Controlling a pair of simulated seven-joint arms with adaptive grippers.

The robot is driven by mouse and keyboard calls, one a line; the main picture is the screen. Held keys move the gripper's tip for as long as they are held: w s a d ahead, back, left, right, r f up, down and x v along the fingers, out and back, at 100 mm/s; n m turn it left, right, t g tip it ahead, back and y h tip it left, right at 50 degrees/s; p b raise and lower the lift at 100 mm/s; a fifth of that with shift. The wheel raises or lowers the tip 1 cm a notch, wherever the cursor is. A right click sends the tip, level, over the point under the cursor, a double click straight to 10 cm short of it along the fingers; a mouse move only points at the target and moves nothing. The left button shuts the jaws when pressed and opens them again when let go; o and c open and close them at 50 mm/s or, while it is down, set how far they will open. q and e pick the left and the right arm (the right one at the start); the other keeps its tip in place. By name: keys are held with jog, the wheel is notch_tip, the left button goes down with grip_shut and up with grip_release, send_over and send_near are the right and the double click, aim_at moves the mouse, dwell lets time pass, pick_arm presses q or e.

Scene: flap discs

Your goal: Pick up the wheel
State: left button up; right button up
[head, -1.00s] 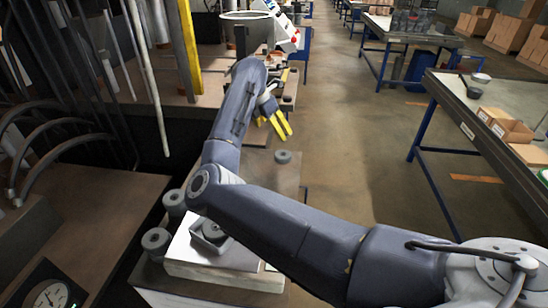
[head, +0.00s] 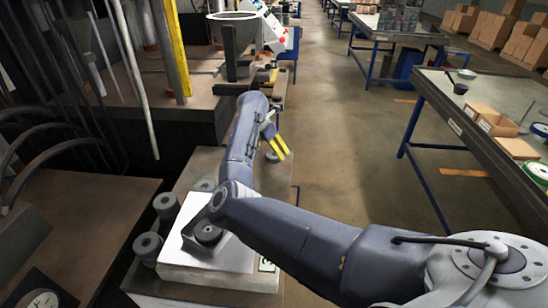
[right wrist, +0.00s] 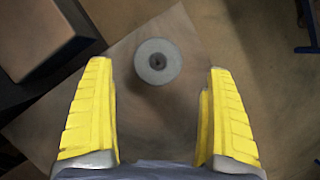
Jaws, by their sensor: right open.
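A small dark grey wheel (head: 272,156) with a centre hole lies flat near the far right of the brown work surface (head: 215,160). In the right wrist view the wheel (right wrist: 158,61) shows whole, beyond and between the yellow fingertips, nearer the left finger. My right gripper (head: 279,147) is open and empty. Its yellow fingers partly cover the wheel in the head view; they do not grip it. My left gripper is in no view.
Several similar grey wheels stand at the near left, such as one (head: 167,206) beside a white-topped block (head: 225,278). A machine with a round bowl (head: 237,17) stands behind. Open floor lies to the right.

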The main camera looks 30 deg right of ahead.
aim_at(274, 154)
jog(key=shift+w+x, duration=0.1)
jog(key=shift+x, duration=1.15)
jog(key=shift+w+x, duration=0.15)
jog(key=shift+x, duration=1.15)
jog(key=c, duration=1.5)
jog(key=shift+r, duration=0.2)
